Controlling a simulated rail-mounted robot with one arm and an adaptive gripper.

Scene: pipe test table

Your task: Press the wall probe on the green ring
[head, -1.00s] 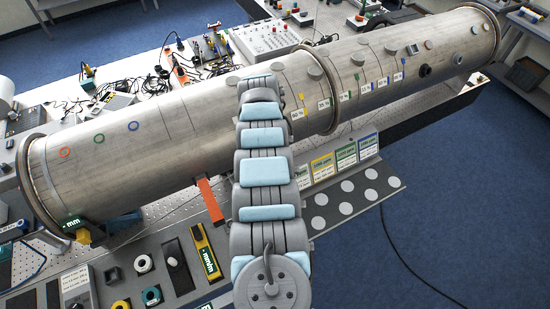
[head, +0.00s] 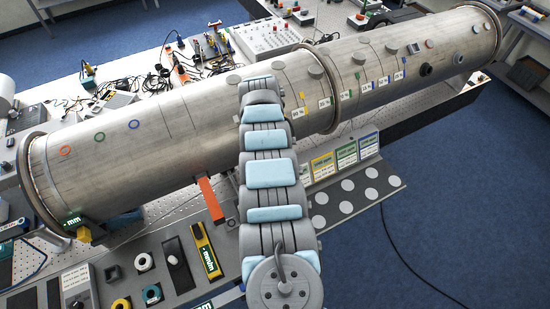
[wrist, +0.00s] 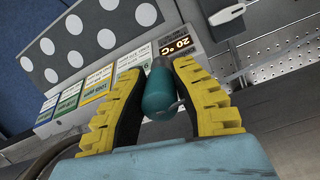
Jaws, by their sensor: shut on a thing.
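The green ring (head: 99,136) is a thin outline on the left part of the big metal pipe (head: 200,118) in the head view. A red ring (head: 65,151) is to its left and a blue ring (head: 134,125) to its right. In the wrist view my gripper (wrist: 157,68) has its yellow ridged fingers shut on a teal, rounded probe (wrist: 160,95). The probe's far end is hard to make out. The head view shows my arm crossing in front of the pipe's middle, well right of the green ring; the gripper and probe are hidden there. The wrist view does not show the rings.
A sloped panel with white discs (head: 320,222) and coloured cards (head: 347,153) stands below the pipe, right of my arm. An orange bar (head: 210,198) sticks out left of my arm. Tools and coloured rolls lie at the front left. Cables clutter the table behind the pipe.

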